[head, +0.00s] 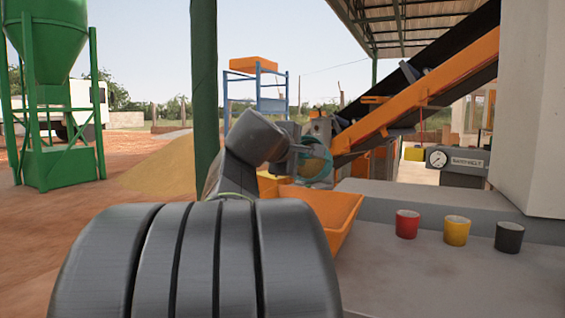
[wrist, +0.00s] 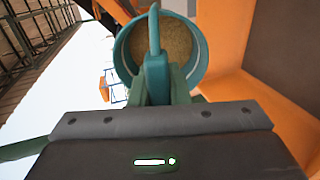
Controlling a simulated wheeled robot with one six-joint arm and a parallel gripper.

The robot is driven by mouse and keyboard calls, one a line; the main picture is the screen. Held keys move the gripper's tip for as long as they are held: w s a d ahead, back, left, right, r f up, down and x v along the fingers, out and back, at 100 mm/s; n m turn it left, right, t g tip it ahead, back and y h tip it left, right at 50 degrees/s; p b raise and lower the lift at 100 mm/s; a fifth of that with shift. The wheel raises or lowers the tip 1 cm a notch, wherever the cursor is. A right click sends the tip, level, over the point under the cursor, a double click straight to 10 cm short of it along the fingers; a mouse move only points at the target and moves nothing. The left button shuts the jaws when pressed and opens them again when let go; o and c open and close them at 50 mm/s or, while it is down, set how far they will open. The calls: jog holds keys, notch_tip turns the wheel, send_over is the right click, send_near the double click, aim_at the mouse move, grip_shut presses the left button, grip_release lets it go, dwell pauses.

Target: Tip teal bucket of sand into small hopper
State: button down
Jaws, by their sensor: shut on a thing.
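The teal bucket (head: 316,163) is held up by my gripper in the head view, above the orange hopper (head: 335,208). In the wrist view I look onto the round mouth of the teal bucket (wrist: 195,75), with brown sand inside. My gripper (wrist: 157,82) is shut on the bucket's upright teal handle. The bucket looks tilted in the head view, but I cannot tell how far. The orange hopper wall (wrist: 255,110) shows to the right of the bucket in the wrist view. My arm hides part of the hopper in the head view.
Red (head: 407,223), yellow (head: 456,230) and black (head: 509,237) cups stand on the grey ledge at right. A gauge box (head: 458,162) sits behind them. An orange conveyor (head: 420,95) rises behind the hopper. A green post (head: 204,90) stands left of my arm.

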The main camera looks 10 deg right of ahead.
jog(key=shift+s+a+f+t+h+b, duration=0.25)
jog(key=shift+f+t+b, duration=0.2)
jog(key=shift+b, duration=1.4)
jog(key=shift+s+a+f+t+h+b, duration=0.1)
jog(key=shift+s+f+t+h+b, duration=0.3)
jog(key=shift+b, duration=1.4)
jog(key=shift+s+a+f+t+h, duration=0.15)
jog(key=shift+s+f+t+h, duration=0.2)
jog(key=shift+t+h, duration=0.25)
jog(key=shift+t, duration=0.25)
jog(key=shift+s+a+f, duration=0.1)
jog(key=shift+a+f, duration=0.15)
jog(key=shift+f, duration=0.05)
